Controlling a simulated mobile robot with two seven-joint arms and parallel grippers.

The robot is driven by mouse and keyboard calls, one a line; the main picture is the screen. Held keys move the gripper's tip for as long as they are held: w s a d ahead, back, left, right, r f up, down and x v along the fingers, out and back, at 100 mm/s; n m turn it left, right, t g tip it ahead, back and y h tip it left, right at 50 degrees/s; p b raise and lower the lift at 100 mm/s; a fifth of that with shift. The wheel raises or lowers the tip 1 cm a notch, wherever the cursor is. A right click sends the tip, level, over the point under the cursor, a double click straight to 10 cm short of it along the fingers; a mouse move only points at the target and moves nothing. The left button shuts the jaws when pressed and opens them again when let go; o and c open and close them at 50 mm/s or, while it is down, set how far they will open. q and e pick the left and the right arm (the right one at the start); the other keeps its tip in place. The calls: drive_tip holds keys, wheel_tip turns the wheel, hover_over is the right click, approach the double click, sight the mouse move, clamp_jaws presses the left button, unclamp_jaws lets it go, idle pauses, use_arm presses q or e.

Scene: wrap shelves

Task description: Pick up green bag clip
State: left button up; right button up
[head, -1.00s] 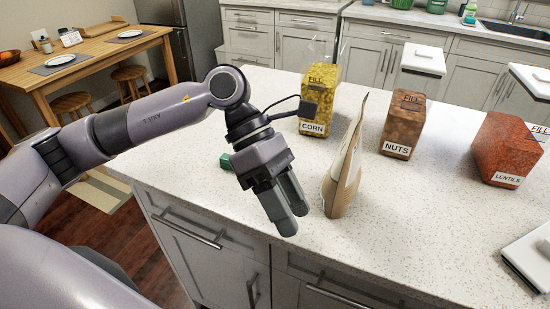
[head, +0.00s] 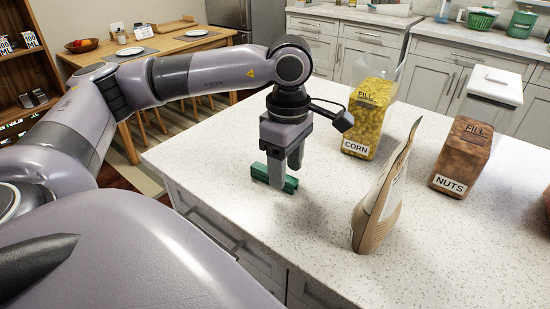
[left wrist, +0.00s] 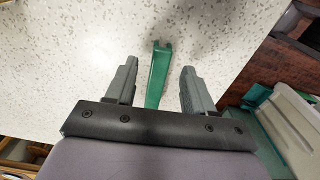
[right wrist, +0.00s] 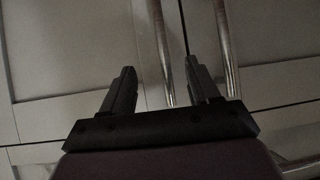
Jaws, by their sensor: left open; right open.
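The green bag clip (head: 262,173) lies on the white speckled counter near its left edge. My left gripper (head: 284,180) points down over it, and its fingers partly hide the clip in the head view. In the left wrist view the clip (left wrist: 158,75) lies between the two open fingers (left wrist: 155,85), with a gap on each side. My right gripper (right wrist: 160,85) is open and empty in its wrist view, in front of cabinet doors with metal handles. It does not show in the head view.
A brown paper bag (head: 380,205) stands upright to the right of the left gripper. A corn bag (head: 370,118) and a nuts container (head: 462,155) stand farther back on the counter (head: 300,235). The counter front is clear.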

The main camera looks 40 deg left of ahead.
use_arm(q)
drive_tip(key=shift+f, duration=1.05)
clamp_jaws()
drive_tip(key=shift+r, duration=0.25)
wheel_tip(320, 180, up, 12)
wheel_tip(320, 180, up, 8)
drive_tip(key=p, duration=0.4)
hover_over(287, 178)
drive_tip(key=shift+s+f, duration=0.1)
drive_tip(key=shift+f, duration=0.1)
